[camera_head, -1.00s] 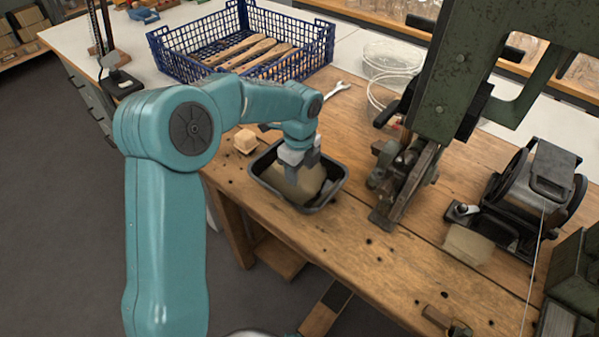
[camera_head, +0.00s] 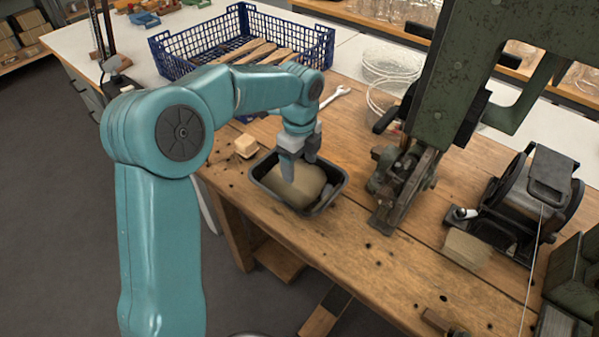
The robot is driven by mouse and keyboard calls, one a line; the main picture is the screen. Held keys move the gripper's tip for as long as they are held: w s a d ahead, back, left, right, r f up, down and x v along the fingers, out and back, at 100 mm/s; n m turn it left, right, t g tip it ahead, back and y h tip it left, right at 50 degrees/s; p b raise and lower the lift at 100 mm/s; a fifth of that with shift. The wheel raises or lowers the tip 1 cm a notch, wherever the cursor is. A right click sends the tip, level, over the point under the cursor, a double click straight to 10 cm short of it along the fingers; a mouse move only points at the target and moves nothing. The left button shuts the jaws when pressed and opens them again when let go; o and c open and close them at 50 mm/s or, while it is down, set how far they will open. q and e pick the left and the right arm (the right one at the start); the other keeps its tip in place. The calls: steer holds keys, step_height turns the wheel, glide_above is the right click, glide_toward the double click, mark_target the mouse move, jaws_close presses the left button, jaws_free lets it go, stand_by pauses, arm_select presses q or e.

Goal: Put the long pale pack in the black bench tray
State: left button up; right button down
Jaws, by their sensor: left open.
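The long pale pack (camera_head: 299,188) lies inside the black bench tray (camera_head: 337,192) on the wooden bench, tan and rounded, filling much of the tray. My left gripper (camera_head: 299,170) is over the tray, pointing down, with its fingers apart above the pack's far part. The fingers hide some of the pack and the tray's far side. I cannot tell whether a finger still touches the pack. My right gripper is not in view.
A small pale block (camera_head: 246,146) sits left of the tray. A blue crate (camera_head: 318,50) with wooden pieces stands behind, near a wrench (camera_head: 334,98). A green machine (camera_head: 408,180) stands right of the tray. A pale bristle block (camera_head: 466,250) lies further right.

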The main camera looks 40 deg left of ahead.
mark_target(299, 178)
arm_select(q)
step_height(299, 178, up, 7)
steer(key=shift+p, duration=0.4)
steer(key=shift+f, duration=0.1)
